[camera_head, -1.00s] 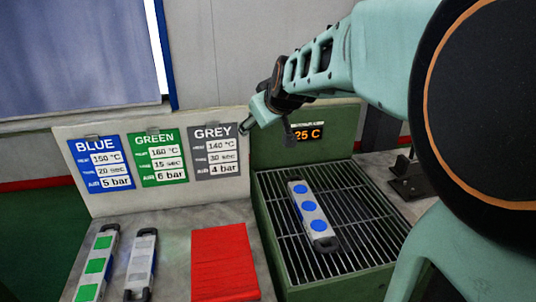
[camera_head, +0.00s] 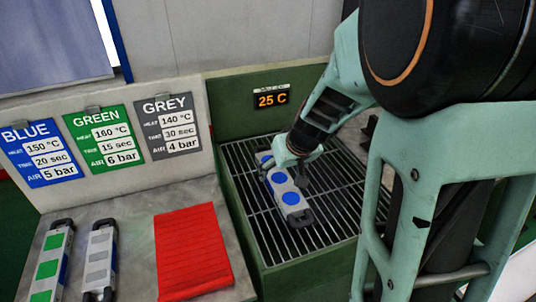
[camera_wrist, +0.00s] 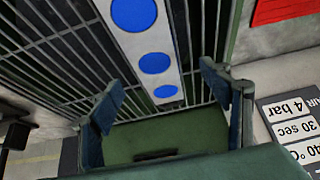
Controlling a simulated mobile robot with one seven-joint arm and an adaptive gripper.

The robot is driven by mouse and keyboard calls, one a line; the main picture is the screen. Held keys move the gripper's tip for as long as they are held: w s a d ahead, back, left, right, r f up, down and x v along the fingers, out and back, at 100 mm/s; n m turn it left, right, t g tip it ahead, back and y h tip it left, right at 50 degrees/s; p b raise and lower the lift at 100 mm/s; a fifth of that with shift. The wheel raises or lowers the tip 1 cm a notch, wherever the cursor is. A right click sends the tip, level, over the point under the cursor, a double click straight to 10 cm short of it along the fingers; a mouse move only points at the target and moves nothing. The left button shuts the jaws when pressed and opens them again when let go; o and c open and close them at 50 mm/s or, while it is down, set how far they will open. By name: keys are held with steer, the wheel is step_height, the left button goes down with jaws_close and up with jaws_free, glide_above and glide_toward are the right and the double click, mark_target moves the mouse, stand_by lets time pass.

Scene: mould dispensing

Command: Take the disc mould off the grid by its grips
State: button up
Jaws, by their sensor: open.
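The disc mould (camera_head: 281,186) is a pale grey bar with blue round discs and dark grips at its ends. It lies on the metal grid (camera_head: 330,215) inside the green box. In the wrist view the mould (camera_wrist: 148,40) runs down from the top edge, its discs facing me. My gripper (camera_head: 292,162) is over the far part of the mould in the head view and hides some of it. In the wrist view my gripper (camera_wrist: 158,105) is open, its two fingers apart on either side of the mould's line, with nothing held. The far grip is hidden.
A red cloth (camera_head: 192,252) lies on the bench left of the green box (camera_head: 235,112). A green-square mould (camera_head: 50,262) and a grey-square mould (camera_head: 99,258) lie farther left. Setting cards stand behind, and a display (camera_head: 272,98) reads 25 C.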

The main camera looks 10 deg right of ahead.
mark_target(280, 178)
steer(key=x, duration=0.1)
steer(key=b+x, duration=0.1)
steer(key=x, duration=0.1)
steer(key=d+x, duration=0.1)
steer(key=x, duration=0.1)
steer(key=shift+s+f+b, duration=0.15)
steer(key=shift+b, duration=0.15)
steer(key=shift+w+a+f, duration=0.1)
steer(key=shift+w+f, duration=0.15)
steer(key=shift+f, duration=0.05)
steer(key=c, duration=1.9)
steer(key=shift+w+r, duration=0.1)
steer(key=shift+r, duration=0.05)
jaws_close()
